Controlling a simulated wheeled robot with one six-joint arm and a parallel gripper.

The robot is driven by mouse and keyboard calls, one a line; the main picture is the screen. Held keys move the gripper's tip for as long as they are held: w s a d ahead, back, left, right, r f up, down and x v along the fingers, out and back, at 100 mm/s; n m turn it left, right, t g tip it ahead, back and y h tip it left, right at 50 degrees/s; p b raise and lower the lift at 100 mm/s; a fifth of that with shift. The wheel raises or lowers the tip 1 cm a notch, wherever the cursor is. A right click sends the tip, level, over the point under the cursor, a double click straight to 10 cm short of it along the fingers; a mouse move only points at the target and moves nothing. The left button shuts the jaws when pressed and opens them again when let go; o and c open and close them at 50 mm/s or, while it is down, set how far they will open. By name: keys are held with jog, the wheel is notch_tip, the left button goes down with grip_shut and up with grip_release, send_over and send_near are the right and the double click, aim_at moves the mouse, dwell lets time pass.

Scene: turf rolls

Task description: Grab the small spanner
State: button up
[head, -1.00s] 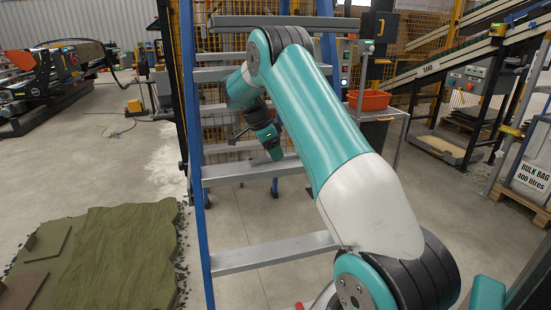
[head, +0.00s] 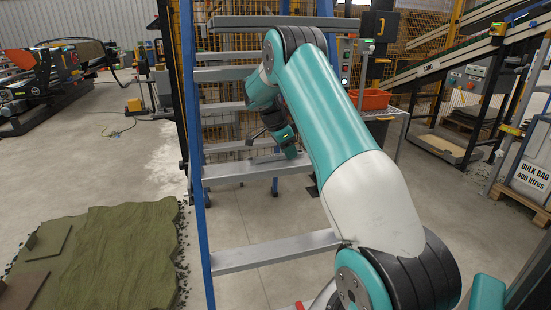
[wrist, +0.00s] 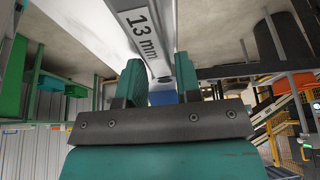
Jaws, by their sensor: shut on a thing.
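A grey metal spanner (wrist: 150,38) marked "13 mm" runs up through the upper middle of the wrist view. My gripper (wrist: 158,78) has its two teal fingers on either side of the spanner's shank and is shut on it. The spanner's upper end runs out of the picture.
A blue-sided ladder (head: 240,172) with grey rungs stands close in front. An orange bin (head: 372,99) sits on a stand behind it. Green turf (head: 115,255) lies at lower left. Conveyors (head: 450,60) stand at right.

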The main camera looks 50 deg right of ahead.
jog(key=shift+f, duration=0.1)
jog(key=shift+c, duration=1.3)
